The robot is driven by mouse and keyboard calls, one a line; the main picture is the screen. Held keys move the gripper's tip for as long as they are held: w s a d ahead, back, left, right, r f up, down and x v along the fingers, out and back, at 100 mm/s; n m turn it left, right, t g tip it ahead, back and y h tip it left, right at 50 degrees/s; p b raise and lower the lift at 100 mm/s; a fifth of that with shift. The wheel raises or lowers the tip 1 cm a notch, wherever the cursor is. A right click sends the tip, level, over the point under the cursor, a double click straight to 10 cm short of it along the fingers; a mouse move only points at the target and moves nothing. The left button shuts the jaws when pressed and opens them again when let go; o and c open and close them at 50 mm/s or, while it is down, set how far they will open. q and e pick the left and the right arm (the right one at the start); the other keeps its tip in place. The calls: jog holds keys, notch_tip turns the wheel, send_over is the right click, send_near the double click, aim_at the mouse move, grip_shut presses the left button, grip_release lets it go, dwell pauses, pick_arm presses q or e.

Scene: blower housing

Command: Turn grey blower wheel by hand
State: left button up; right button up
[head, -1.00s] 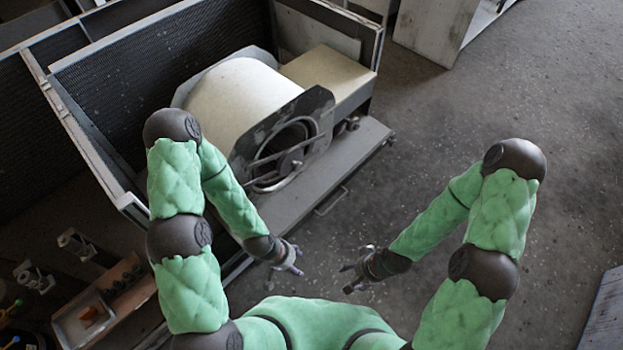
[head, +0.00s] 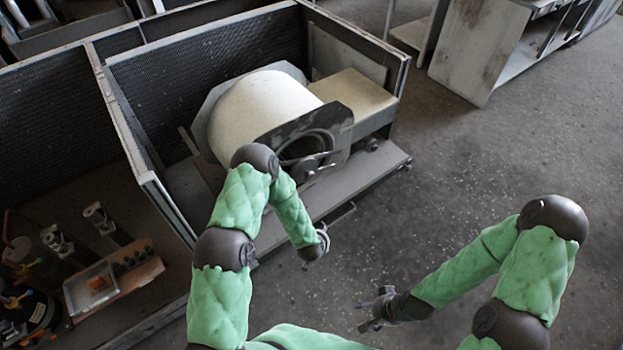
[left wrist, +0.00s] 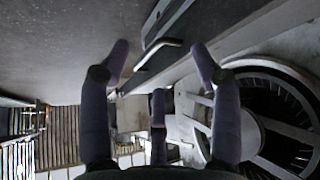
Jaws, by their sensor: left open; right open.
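The blower wheel (head: 305,147) sits in the round side opening of the cream blower housing (head: 255,108), partly hidden by my left arm and by bars across the opening. In the left wrist view the wheel's dark fins (left wrist: 292,108) show at the right, with a pale hub and spokes in front. My left gripper (head: 318,243) is just outside the cabinet's front edge, apart from the wheel. Its spread fingers (left wrist: 160,62) are open and empty in the left wrist view. My right gripper (head: 372,312) is open and empty, low over the floor, farther from the wheel.
The housing stands in an open-topped metal cabinet (head: 125,118) with mesh walls. A bar handle (head: 340,213) sticks out from its base edge. A tool tray (head: 92,290) lies at lower left. A grey bench (head: 480,45) stands at upper right. The floor at right is clear.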

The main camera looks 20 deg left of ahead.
pick_arm(q)
jog(key=w+t+y, duration=0.3)
jog(key=w, duration=0.7)
jog(key=n+t+y, duration=0.1)
jog(key=n+y, duration=0.4)
jog(key=y, duration=0.6)
send_near(311, 178)
jog(key=b+x, duration=0.1)
jog(key=x, duration=0.4)
jog(key=b+x, duration=0.1)
jog(key=x, duration=0.4)
jog(key=shift+w+a+r, duration=0.15)
jog(key=shift+w+a, duration=0.05)
jog(key=shift+a, duration=0.1)
jog(key=shift+c, duration=0.3)
grip_shut()
